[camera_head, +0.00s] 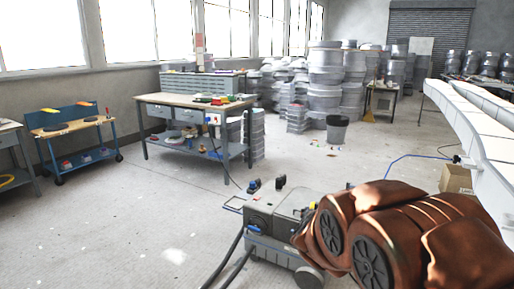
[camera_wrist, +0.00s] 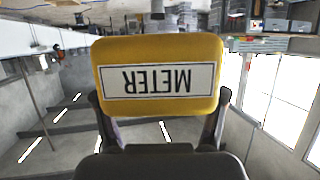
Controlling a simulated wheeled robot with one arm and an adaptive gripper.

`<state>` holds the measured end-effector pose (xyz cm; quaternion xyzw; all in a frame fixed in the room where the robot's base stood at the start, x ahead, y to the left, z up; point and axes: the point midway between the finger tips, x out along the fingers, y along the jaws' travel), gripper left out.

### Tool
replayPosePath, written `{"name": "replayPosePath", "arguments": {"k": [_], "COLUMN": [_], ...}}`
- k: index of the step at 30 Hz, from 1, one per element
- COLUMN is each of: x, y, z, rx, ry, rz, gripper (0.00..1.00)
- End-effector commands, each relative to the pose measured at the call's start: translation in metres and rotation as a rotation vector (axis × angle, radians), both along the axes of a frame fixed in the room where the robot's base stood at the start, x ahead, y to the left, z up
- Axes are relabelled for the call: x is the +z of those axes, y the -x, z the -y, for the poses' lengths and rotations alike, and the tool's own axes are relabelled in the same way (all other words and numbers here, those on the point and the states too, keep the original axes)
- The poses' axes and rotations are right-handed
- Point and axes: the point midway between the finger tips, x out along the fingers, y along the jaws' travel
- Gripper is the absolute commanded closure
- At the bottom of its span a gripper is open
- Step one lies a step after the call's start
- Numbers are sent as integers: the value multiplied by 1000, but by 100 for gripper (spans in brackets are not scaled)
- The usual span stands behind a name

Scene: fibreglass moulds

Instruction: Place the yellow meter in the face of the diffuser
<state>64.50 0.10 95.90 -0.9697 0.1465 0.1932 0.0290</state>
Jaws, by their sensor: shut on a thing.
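The yellow meter (camera_wrist: 160,47) fills the upper middle of the wrist view. It is a block with rounded corners and a white label reading METER, upside down in the picture. My gripper (camera_wrist: 160,99) is shut on it, with one dark finger at each side. The meter is held up in the air, clear of any surface that I can see. I cannot make out the meter or my gripper in the head view. I cannot pick out the diffuser for certain in either view.
A grey wheeled machine (camera_head: 272,232) with black hoses stands close in front. Workbenches (camera_head: 190,101) and a blue cart (camera_head: 75,132) stand at left. Stacked grey moulds (camera_head: 325,75) and a dark bin (camera_head: 337,130) are farther back. A long white mould (camera_head: 470,115) lines the right. The middle-left floor is clear.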

Motion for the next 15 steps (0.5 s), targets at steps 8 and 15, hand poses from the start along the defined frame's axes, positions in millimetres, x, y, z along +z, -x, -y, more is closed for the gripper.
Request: {"name": "replayPosePath", "arguments": {"k": [8,15], "x": [61,93], "y": [0,0], "z": [0,0], "rx": [-1,-1], "ry": [1,1], "rz": [1,1], "gripper": [71,71]}}
